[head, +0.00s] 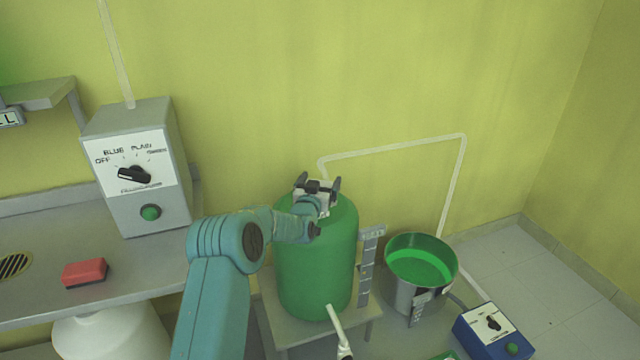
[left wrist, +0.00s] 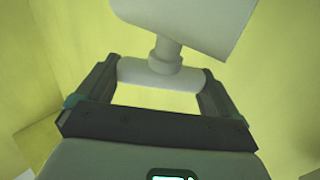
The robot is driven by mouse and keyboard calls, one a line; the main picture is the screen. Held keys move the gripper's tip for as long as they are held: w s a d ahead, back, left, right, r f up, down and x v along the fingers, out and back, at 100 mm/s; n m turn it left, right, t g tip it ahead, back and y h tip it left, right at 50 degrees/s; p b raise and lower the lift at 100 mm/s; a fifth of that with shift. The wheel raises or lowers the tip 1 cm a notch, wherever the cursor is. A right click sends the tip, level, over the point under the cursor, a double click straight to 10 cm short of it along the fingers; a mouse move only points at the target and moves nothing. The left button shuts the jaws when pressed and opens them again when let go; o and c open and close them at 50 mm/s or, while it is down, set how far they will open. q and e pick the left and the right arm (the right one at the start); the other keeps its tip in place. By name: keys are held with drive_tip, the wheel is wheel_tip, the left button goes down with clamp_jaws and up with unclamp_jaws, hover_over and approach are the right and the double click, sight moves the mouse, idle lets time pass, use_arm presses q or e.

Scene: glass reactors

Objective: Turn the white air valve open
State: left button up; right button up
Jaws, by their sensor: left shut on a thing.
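The white air valve shows in the left wrist view as a pale bar handle (left wrist: 158,73) on a short stem, below a larger white body (left wrist: 190,18). My left gripper (head: 317,187) is at the top of the green tank (head: 318,265) in the head view. In the left wrist view its two dark fingers stand at the two ends of the bar handle, and it is shut on that handle. In the head view the gripper hides most of the valve. My right gripper is in neither view.
A grey control box (head: 140,170) and a red block (head: 85,272) are on the left bench. A blue box (head: 492,330) stands lower right.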

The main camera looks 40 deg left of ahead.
use_arm(q)
drive_tip(key=shift+d+n+g+y+b, duration=0.1)
drive_tip(key=shift+n+g+y+b, duration=0.35)
drive_tip(key=shift+n+y, duration=0.2)
drive_tip(key=shift+n+g+y, duration=0.25)
drive_tip(key=shift+y, duration=0.3)
drive_tip(key=n+g+y, duration=0.2)
drive_tip(key=shift+r+y+p, duration=0.15)
drive_tip(key=shift+y+p, duration=0.15)
drive_tip(key=shift+n+g+y+p, duration=0.5)
drive_tip(key=shift+n+g+y, duration=0.8)
drive_tip(key=shift+g, duration=0.5)
drive_tip(key=shift+n+g, duration=0.4)
drive_tip(key=shift+g, duration=0.1)
drive_tip(key=o, duration=0.7)
